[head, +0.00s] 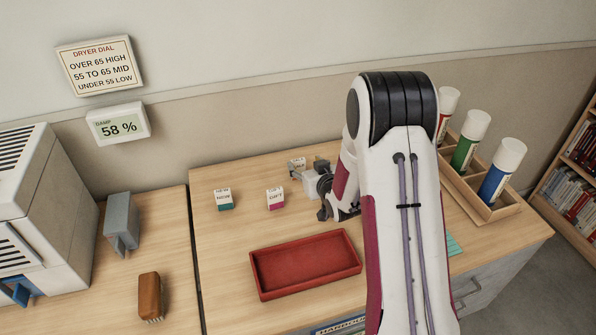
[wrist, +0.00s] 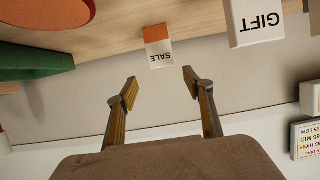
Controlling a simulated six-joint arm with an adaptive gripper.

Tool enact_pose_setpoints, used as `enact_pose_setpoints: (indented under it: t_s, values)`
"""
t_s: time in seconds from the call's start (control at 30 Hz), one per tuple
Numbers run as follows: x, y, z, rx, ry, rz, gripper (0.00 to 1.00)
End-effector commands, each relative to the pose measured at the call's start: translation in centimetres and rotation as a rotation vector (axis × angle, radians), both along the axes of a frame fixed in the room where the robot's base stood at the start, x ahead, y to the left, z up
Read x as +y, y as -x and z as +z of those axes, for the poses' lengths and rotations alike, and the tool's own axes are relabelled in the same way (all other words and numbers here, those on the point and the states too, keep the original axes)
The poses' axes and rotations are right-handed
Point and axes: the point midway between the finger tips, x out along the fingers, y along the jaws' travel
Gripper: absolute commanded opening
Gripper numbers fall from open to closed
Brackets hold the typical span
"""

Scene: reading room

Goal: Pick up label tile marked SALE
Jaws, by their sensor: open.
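The SALE tile (wrist: 158,50) is a small block with a white face and an orange part. It shows upside down in the wrist view, a little beyond my fingertips and roughly centred between them. My gripper (wrist: 160,77) is open, with nothing between its fingers. In the head view my gripper (head: 308,172) is low over the back of the wooden desk, partly hidden by my arm. A small pale tile (head: 297,163) shows beside the fingers there; its word is too small to read.
A pink GIFT tile (head: 275,199) and a teal tile (head: 224,200) stand to the left. An empty red tray (head: 305,265) lies in front. A wooden rack (head: 487,212) with several capped cylinders stands right.

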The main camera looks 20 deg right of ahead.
Motion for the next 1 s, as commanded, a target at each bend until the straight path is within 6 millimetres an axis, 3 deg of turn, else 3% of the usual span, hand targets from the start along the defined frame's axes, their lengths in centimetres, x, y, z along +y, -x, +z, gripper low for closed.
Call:
enact_pose_setpoints:
  t_s: [0.47,1.0]
  values:
    - [0.6,-3.5,-2.0,0.0,0.0,0.0,0.51]
    - [0.6,-3.7,-2.0,0.001,0.0,0.0,0.51]
